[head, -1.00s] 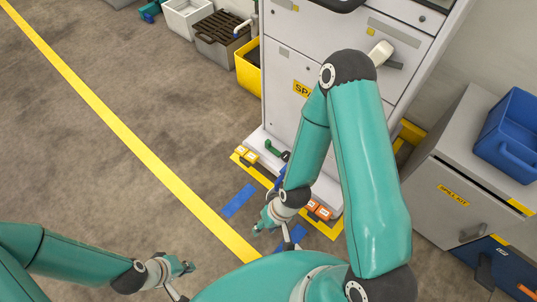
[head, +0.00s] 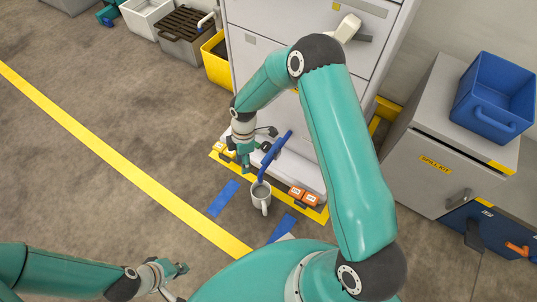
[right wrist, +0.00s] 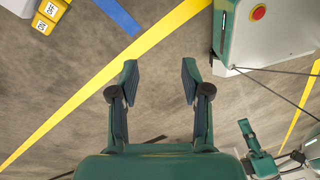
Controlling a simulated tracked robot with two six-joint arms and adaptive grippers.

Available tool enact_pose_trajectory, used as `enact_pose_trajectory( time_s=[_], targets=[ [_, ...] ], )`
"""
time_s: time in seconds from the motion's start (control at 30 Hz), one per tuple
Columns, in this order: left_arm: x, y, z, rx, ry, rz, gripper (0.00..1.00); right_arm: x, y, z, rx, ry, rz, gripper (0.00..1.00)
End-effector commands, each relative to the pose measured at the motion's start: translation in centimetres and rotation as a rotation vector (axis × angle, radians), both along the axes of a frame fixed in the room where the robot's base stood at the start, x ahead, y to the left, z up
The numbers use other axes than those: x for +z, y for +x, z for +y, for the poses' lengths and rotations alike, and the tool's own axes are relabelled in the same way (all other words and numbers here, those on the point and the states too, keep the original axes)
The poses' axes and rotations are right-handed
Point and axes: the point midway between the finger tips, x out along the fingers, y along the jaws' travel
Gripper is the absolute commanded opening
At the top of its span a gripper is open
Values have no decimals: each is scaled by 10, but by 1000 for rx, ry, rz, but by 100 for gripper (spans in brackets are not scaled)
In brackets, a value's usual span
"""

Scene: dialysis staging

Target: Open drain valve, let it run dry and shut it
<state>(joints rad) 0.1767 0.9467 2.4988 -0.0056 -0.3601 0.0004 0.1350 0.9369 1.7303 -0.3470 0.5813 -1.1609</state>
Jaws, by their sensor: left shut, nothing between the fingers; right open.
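In the head view a blue drain pipe (head: 270,158) slopes down from the white machine (head: 250,60), its lower end at a grey mug (head: 264,203) on the floor. My right gripper (head: 247,163) points down just left of the pipe, at the machine's front foot. In the right wrist view its fingers (right wrist: 158,78) are apart, with bare floor between them. I cannot pick out the valve handle; my right gripper may cover it. Whether liquid runs is too small to tell. My left gripper (head: 184,269) is shut and empty, low over the floor, far from the machine.
Yellow blocks (head: 223,152) marked ON and OFF in the right wrist view and orange blocks (head: 303,195) flank the pipe. A grey cabinet (head: 410,160) with a blue bin (head: 492,100) stands right. Crates line the back left. Floor at left is clear.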

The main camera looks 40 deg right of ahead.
Motion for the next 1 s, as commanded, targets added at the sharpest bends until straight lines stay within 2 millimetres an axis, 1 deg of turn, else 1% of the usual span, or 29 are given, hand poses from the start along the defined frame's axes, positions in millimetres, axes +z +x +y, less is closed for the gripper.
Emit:
enact_pose_trajectory(
  time_s=[0.03, 0.1, 0.2, 0.3, 0.37, 0.43, 0.57, 0.67, 1.0],
  targets=[
    [-6, 0, 0, 0, 0, 0, 0, 8, 20, -19, 135, -35, -16, 48],
    [-9, 0, 0, 0, 0, 0, 0, 23, 36, -43, 306, -77, -12, 48],
    [-12, 0, 0, 0, 0, 0, 0, 42, 50, -70, 483, -122, 11, 48],
    [-13, 0, 0, 0, 0, 0, 0, 55, 57, -85, 586, -145, 32, 48],
    [-14, 0, 0, 0, 0, 0, 0, 58, 58, -90, 618, -150, 41, 48],
    [-15, 0, 0, 0, 0, 0, 0, 56, 58, -93, 634, -152, 46, 48],
    [-18, 0, 0, 0, 0, 0, 0, 41, 54, -94, 637, -151, 50, 48],
    [-22, 0, 0, 0, 0, 0, 0, 24, 51, -95, 635, -151, 50, 48],
    [-36, 0, 0, 0, 0, 0, 0, -49, 37, -100, 635, -149, 50, 48]
  ],
)
